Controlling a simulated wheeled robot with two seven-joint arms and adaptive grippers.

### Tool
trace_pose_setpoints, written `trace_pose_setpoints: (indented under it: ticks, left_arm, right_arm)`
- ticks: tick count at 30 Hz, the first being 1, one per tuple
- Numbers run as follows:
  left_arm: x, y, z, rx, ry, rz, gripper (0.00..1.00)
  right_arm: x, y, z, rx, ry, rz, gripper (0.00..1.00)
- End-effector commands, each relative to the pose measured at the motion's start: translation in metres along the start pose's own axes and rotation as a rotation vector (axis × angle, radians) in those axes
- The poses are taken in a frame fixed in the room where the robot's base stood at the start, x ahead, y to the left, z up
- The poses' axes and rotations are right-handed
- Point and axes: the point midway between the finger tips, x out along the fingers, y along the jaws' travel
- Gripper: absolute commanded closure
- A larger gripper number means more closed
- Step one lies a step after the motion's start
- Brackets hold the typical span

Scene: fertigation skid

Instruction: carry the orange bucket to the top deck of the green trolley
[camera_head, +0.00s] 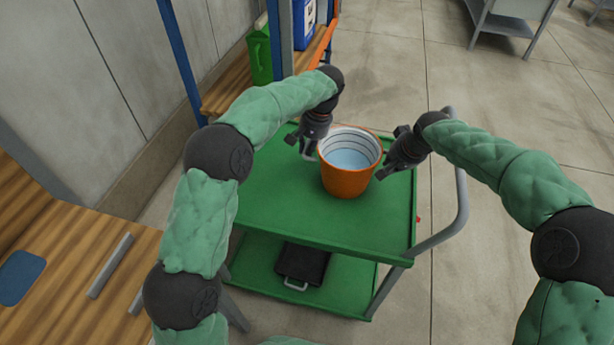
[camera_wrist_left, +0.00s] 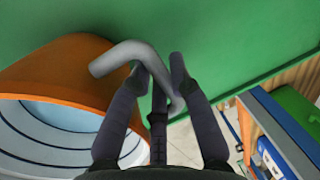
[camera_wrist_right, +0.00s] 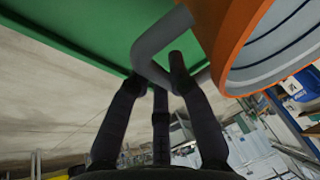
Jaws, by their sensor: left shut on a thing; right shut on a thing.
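The orange bucket (camera_head: 347,180) is upright over the top deck of the green trolley (camera_head: 270,205). Its inside is pale with dark rings, and a light blue surface shows at the bottom. My left gripper (camera_head: 308,148) is shut on a grey handle (camera_wrist_left: 128,55) on the bucket's left side. My right gripper (camera_head: 385,170) is shut on the other grey handle (camera_wrist_right: 150,55) on the right side. The bucket also shows in the left wrist view (camera_wrist_left: 65,70) and the right wrist view (camera_wrist_right: 232,30). I cannot tell whether its base touches the deck.
The trolley's lower deck (camera_head: 250,262) holds a black case (camera_head: 303,264). A grey push handle (camera_head: 463,200) rises at the trolley's right. A shelf rack with a green can (camera_head: 260,55) and a blue container (camera_head: 304,22) stands behind. A wooden bench (camera_head: 60,240) is at left.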

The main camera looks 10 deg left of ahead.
Motion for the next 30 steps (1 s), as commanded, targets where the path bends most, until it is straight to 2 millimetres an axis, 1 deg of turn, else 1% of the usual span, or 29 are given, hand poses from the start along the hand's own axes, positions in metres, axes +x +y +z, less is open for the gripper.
trace_pose_setpoints:
  ticks: [1, 2, 3, 4, 14, 19, 23, 30]
  left_arm:
    - [0.002, -0.001, -0.001, -0.002, 0.004, -0.001, 1.0]
    - [0.003, 0.0, 0.0, -0.001, 0.0, -0.001, 0.77]
    - [0.002, -0.001, 0.0, -0.001, 0.0, -0.001, 0.66]
    - [0.002, -0.001, 0.0, -0.001, 0.0, -0.001, 0.58]
    - [0.001, 0.0, 0.0, 0.0, 0.0, 0.0, 0.56]
    - [-0.004, -0.001, 0.0, 0.0, -0.001, 0.0, 0.56]
    - [-0.013, -0.003, 0.0, 0.0, 0.0, 0.0, 0.56]
    - [-0.038, -0.008, 0.0, 0.0, 0.0, 0.0, 0.56]
  right_arm:
    - [0.002, 0.001, -0.001, 0.0, 0.004, 0.0, 1.0]
    - [0.003, 0.001, 0.001, 0.0, 0.0, 0.001, 0.77]
    - [0.002, 0.001, 0.001, 0.0, 0.0, 0.001, 0.66]
    - [0.002, 0.001, 0.001, 0.0, 0.0, 0.001, 0.58]
    - [0.001, 0.0, 0.0, 0.0, 0.0, 0.0, 0.56]
    - [-0.004, -0.001, -0.002, 0.0, 0.001, 0.0, 0.56]
    - [-0.012, -0.003, -0.005, 0.0, 0.001, 0.0, 0.56]
    - [-0.036, -0.008, -0.015, 0.0, 0.002, -0.001, 0.56]
